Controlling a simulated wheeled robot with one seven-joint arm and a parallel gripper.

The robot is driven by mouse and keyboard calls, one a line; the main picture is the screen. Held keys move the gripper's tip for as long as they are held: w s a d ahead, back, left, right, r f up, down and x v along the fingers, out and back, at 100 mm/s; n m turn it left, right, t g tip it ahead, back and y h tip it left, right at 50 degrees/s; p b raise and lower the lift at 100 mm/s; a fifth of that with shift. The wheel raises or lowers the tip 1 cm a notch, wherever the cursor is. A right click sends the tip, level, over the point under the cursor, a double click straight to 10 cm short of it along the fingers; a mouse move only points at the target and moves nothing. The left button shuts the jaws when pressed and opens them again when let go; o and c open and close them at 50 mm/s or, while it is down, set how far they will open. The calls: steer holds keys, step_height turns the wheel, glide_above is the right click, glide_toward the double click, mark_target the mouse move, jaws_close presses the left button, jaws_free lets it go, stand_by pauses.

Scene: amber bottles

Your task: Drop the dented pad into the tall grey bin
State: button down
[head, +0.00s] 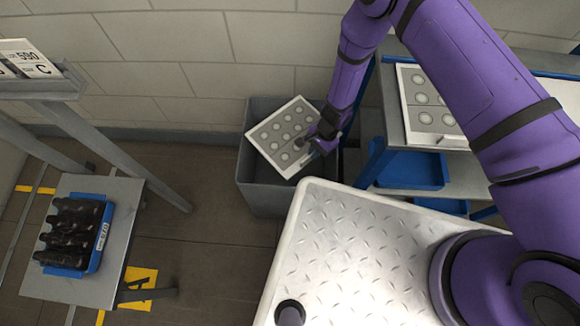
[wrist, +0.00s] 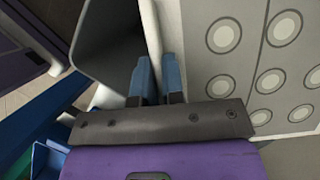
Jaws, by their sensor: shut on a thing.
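The pad (head: 283,134) is a pale, square-edged sheet with a grey face and rows of round spots. My gripper (head: 317,143) is shut on its right edge and holds it tilted over the mouth of the tall grey bin (head: 262,196). The pad hides much of the bin's opening. In the wrist view, the blue fingertips (wrist: 157,80) close on the edge of the pad (wrist: 207,90), and the bin (wrist: 110,45) shows at the upper left. I cannot make out a dent on the pad.
A similar spotted pad (head: 428,98) lies on the bench at right, above blue trays (head: 412,170). My metal-topped deck is close in front of the bin. At left, a blue tray (head: 98,240) of dark bottles (head: 70,232) sits on a grey stand (head: 75,290).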

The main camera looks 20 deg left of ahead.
steer(key=shift+f, duration=0.85)
steer(key=c, duration=1.1)
jaws_free()
steer(key=shift+c, duration=0.2)
steer(key=shift+r, duration=0.15)
steer(key=v, duration=1)
steer(key=shift+w+d+r, duration=0.1)
steer(key=shift+w+r, duration=0.05)
steer(key=shift+r, duration=0.15)
